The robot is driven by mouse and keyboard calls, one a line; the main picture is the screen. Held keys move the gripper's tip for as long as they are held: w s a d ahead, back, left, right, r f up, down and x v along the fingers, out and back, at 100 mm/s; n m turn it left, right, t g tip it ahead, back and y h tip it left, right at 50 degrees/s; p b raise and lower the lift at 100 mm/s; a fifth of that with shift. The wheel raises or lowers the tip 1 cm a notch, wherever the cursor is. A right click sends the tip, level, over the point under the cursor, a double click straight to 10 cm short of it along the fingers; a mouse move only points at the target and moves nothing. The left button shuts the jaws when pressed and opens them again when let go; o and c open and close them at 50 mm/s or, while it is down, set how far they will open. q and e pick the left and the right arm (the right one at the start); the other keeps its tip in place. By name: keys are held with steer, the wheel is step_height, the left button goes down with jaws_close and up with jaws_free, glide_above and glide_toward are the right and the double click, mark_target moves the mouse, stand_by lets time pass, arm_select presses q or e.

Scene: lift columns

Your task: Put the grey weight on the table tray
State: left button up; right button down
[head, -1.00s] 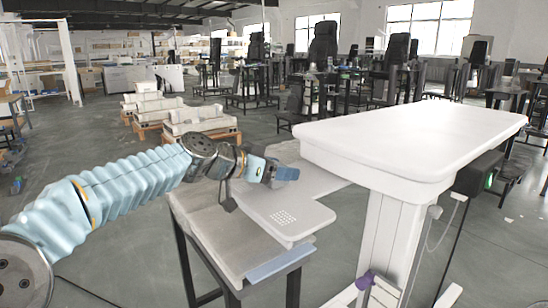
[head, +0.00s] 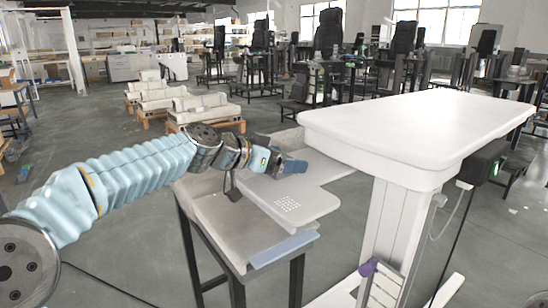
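My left arm comes in from the left, and its gripper (head: 292,166) is over the grey table tray (head: 318,206), near its back part. The tray is a flat, light grey plate with a patch of small holes near its front edge. The dark fingertips are small and seen from the side, so I cannot tell whether they are open or hold anything. I cannot make out the grey weight clearly. A small dark piece (head: 233,189) shows under the wrist, but I cannot tell what it is. My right gripper is not in view.
A white tabletop (head: 420,125) on a thick white column (head: 388,225) stands right of the tray, higher than it. A grey bench (head: 215,225) with dark legs is below the gripper. Pallets with white blocks (head: 200,108) stand farther back. Grey floor is open at left.

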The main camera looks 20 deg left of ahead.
arm_select(q)
steer(key=b+v, duration=0.3)
steer(key=v, duration=0.8)
steer(key=shift+s+a+r, duration=0.25)
steer(key=shift+s, duration=0.15)
